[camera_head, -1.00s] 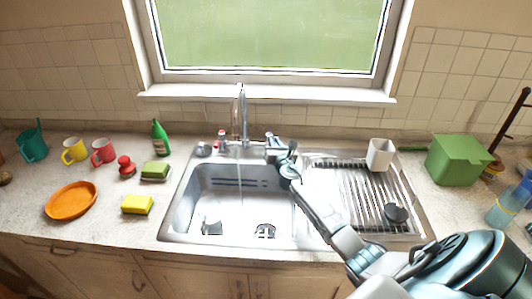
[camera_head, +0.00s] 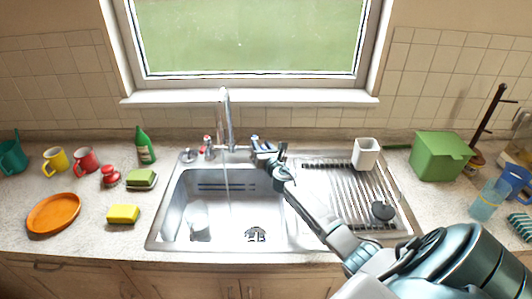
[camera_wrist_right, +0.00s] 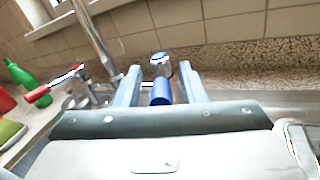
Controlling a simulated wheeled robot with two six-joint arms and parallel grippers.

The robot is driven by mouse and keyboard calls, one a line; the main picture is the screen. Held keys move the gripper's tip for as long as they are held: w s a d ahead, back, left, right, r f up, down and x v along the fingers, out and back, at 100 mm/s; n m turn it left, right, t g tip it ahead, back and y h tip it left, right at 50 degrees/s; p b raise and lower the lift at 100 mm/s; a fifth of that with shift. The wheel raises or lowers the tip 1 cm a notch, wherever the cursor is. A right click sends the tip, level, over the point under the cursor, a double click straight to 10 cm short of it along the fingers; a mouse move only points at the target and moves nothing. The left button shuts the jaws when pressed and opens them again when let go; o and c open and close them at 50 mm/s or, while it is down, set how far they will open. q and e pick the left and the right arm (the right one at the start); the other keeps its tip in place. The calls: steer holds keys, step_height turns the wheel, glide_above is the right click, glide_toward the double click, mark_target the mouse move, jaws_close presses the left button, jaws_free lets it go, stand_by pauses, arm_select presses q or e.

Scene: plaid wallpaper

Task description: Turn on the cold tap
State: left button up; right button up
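The cold tap, with a blue handle (camera_wrist_right: 161,92), is beside the spout in the right wrist view. In the head view its top (camera_head: 255,139) shows just behind my right gripper (camera_head: 268,158). In the wrist view, the two fingers of that gripper (camera_wrist_right: 159,84) stand apart, one on each side of the blue handle. I cannot tell whether either finger touches it. The hot tap with a red handle (camera_head: 207,141) is left of the chrome faucet (camera_head: 229,120). A thin stream of water (camera_head: 227,180) falls from the spout into the sink. My left gripper is out of view.
A clear glass (camera_head: 199,222) stands in the sink (camera_head: 180,190). A white cup (camera_head: 366,152) and a dark round item (camera_head: 382,210) are on the drainboard (camera_head: 335,195). A green bottle (camera_head: 145,146), sponges and mugs are on the left counter. A green box (camera_head: 440,157) is at right.

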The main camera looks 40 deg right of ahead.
steer(key=v, duration=1)
steer(key=shift+s, duration=0.2)
stand_by(0.3)
